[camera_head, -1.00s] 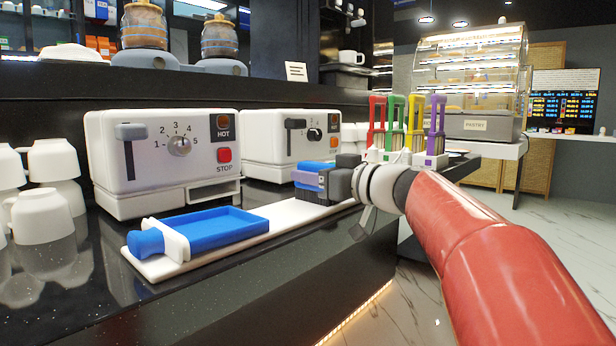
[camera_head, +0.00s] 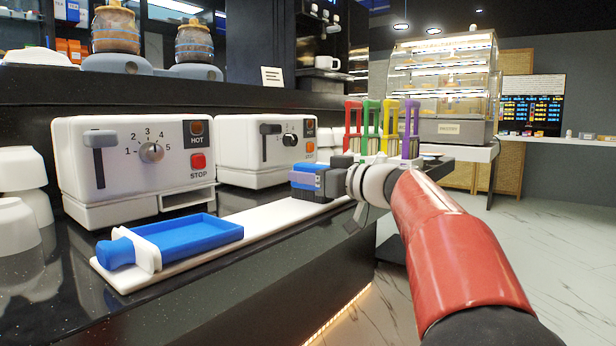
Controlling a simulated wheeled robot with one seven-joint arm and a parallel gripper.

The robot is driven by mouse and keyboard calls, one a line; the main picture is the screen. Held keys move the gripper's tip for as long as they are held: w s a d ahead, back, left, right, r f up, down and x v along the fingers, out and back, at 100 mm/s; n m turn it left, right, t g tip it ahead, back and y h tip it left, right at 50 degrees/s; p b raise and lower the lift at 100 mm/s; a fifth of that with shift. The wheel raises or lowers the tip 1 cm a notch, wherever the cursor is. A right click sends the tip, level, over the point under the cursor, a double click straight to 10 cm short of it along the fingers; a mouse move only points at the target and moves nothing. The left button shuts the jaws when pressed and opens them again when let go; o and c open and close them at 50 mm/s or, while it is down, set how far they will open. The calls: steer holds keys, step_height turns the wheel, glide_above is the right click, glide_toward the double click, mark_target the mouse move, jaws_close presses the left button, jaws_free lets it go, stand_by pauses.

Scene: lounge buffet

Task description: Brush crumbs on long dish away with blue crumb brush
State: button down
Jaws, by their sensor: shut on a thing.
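The long white dish (camera_head: 258,222) lies along the front of the dark counter. A blue tray-like pan (camera_head: 195,236) with a round blue handle sits on its near left end, by an upright white holder (camera_head: 146,253). My gripper (camera_head: 325,182) is at the far right end of the dish, shut on the blue crumb brush (camera_head: 306,170). The brush's blue top shows, and its dark lower part is at or just over the dish surface; contact is hard to tell. I cannot make out crumbs at this size.
Two white toasters (camera_head: 138,165) and (camera_head: 268,148) stand behind the dish. White cups (camera_head: 22,190) stand at the left. Red, green, yellow and purple-handled brushes (camera_head: 380,128) stand in holders beyond my gripper. A pastry case (camera_head: 446,85) is at the back right. The counter's front edge is close to the dish.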

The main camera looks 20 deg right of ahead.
steer(key=shift+s+a+f, duration=0.1)
steer(key=shift+s+a, duration=0.45)
steer(key=shift+a, duration=0.2)
steer(key=shift+s+a, duration=0.5)
steer(key=shift+a, duration=0.2)
steer(key=shift+s+a, duration=1.1)
steer(key=shift+a, duration=0.4)
steer(key=shift+s+a, duration=1.05)
steer(key=shift+a, duration=0.45)
steer(key=shift+s+a, duration=1.1)
steer(key=shift+a, duration=0.4)
steer(key=shift+r, duration=0.25)
step_height(320, 180, up, 8)
steer(key=p, duration=0.4)
steer(key=shift+f, duration=0.1)
